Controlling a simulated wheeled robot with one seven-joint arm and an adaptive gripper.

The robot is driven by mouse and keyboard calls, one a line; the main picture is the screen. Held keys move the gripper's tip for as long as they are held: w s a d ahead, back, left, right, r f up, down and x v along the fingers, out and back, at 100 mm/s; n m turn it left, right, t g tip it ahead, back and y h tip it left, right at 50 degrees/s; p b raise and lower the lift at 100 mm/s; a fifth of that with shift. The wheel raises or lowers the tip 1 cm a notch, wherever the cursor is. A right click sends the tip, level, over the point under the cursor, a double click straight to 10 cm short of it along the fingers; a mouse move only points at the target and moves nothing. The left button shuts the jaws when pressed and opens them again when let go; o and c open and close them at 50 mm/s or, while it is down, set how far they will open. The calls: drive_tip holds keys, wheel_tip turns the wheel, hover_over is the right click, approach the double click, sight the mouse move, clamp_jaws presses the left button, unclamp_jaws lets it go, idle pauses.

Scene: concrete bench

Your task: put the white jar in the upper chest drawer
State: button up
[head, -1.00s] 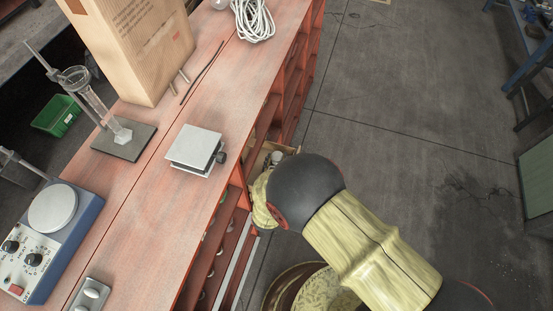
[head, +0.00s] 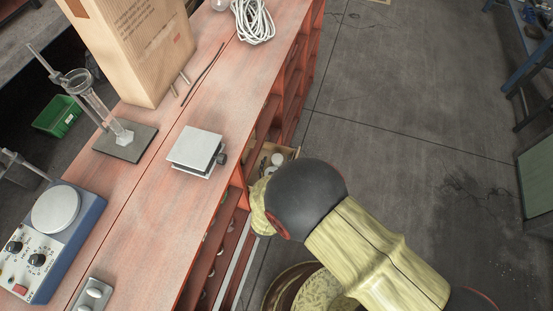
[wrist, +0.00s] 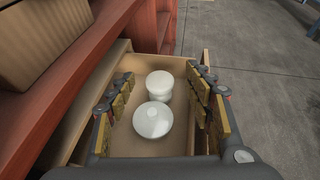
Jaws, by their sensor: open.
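An open wooden drawer (wrist: 192,67) extends from the red bench, and its rim also shows in the head view (head: 291,151). Two white round things are in it in the wrist view: a lidded, jar-like one (wrist: 159,83) farther away and a glossy, rounded one (wrist: 153,119) nearer. I cannot tell for sure which is the white jar. My gripper (wrist: 162,90) is open over the drawer, with its fingers on either side of these things and apart from them. In the head view my arm hides the gripper and part of the drawer.
The red bench top (head: 150,205) carries a small lab jack (head: 196,150), a hotplate (head: 52,235), a glass-tube stand (head: 124,143), a cardboard bag (head: 140,50) and a white cable coil (head: 253,20). Concrete floor (head: 400,110) right of the bench is mostly clear.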

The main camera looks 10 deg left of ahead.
drive_tip(key=p+v, duration=0.3)
drive_tip(key=v, duration=0.6)
drive_tip(key=shift+s+r, duration=0.2)
drive_tip(key=shift+s, duration=0.1)
drive_tip(key=w+d+r+m+g+h, duration=0.2)
drive_tip(key=w+d+r+m+h, duration=0.55)
drive_tip(key=d+r+m, duration=0.5)
drive_tip(key=s+d+r+m+g+h, duration=0.1)
drive_tip(key=s+d+r+m+g, duration=0.15)
drive_tip(key=d+r+m, duration=0.35)
drive_tip(key=s+d+r+m+g+h, duration=0.1)
drive_tip(key=d+r+m+g, duration=0.3)
drive_tip(key=d, duration=0.5)
drive_tip(key=s+d+r+m+y, duration=0.3)
drive_tip(key=s+r+m+y, duration=0.5)
drive_tip(key=s+r+m, duration=0.4)
drive_tip(key=shift+s+r+m+t, duration=0.15)
drive_tip(key=shift+r+m+t, duration=0.2)
drive_tip(key=shift+r+m, duration=1.15)
